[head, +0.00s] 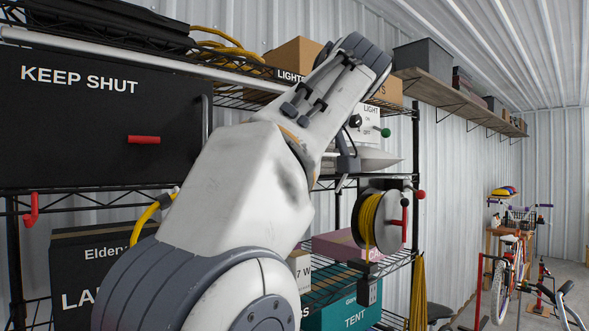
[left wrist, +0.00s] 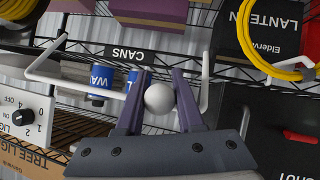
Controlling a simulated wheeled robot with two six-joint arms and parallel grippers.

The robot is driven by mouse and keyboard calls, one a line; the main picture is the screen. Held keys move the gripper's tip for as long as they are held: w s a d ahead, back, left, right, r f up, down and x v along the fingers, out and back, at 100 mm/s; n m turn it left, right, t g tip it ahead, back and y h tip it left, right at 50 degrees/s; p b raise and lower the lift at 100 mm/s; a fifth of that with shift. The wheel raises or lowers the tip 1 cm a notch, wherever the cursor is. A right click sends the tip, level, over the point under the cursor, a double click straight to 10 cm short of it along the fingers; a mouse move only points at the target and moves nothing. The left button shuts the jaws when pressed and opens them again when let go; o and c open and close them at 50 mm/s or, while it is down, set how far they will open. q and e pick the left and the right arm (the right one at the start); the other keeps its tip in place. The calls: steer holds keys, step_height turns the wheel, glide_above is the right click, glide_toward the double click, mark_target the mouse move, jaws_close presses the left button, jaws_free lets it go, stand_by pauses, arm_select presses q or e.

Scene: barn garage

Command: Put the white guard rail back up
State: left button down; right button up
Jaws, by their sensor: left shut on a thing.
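The white guard rail (left wrist: 78,85) shows in the left wrist view as a thin bent bar in front of the wire shelf. Its bent ends show on both sides of my left gripper (left wrist: 158,93). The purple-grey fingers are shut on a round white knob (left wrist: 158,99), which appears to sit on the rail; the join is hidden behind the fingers. In the head view my left arm crosses the middle and hides the gripper and most of the rail. My right gripper is in neither view.
A black KEEP SHUT cabinet (head: 80,115) with a red handle (head: 144,139) is left of the arm. A light control box (head: 372,122) and cable reel (head: 381,219) are right of it. Blue cans (left wrist: 101,77) stand near the rail. The right floor has a bike (head: 505,275).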

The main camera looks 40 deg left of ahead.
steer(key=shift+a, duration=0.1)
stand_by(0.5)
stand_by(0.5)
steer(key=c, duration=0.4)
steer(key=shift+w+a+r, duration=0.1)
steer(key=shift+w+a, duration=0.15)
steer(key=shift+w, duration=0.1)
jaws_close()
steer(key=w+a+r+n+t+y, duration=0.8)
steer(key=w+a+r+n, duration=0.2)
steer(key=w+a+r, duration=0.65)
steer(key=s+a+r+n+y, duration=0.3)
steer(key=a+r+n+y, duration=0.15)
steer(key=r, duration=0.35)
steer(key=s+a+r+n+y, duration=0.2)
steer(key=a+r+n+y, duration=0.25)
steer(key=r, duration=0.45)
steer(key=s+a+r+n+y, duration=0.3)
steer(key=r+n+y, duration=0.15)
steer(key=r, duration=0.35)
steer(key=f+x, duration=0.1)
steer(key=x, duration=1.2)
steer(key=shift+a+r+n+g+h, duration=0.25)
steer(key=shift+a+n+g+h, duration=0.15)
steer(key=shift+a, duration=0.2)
